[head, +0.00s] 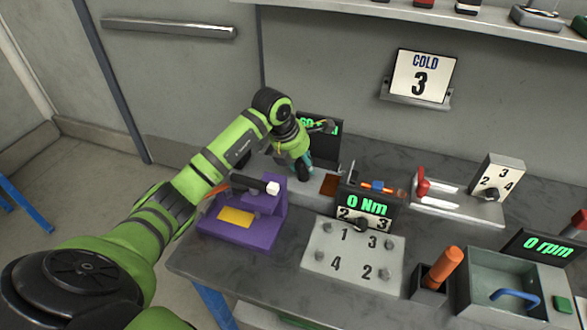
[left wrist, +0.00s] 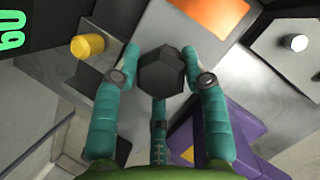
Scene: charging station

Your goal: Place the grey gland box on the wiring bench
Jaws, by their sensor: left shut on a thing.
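My left gripper (head: 303,172) is over the back left of the grey bench (head: 225,262), in front of a dark display with green digits. In the left wrist view its teal fingers (left wrist: 160,72) are closed around a dark grey, faceted block (left wrist: 162,70). I cannot tell for certain whether this is the grey gland box. In the head view the arm and fingers hide the block. The gap between block and bench top cannot be judged. My right gripper is not in view.
A purple fixture with a yellow pad (head: 236,216) stands left of the gripper. Right of it are a "0 Nm" display (head: 368,206), a numbered plate (head: 352,254), a red lever (head: 422,184) and an orange handle (head: 446,264). A "COLD 3" sign (head: 421,76) hangs behind.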

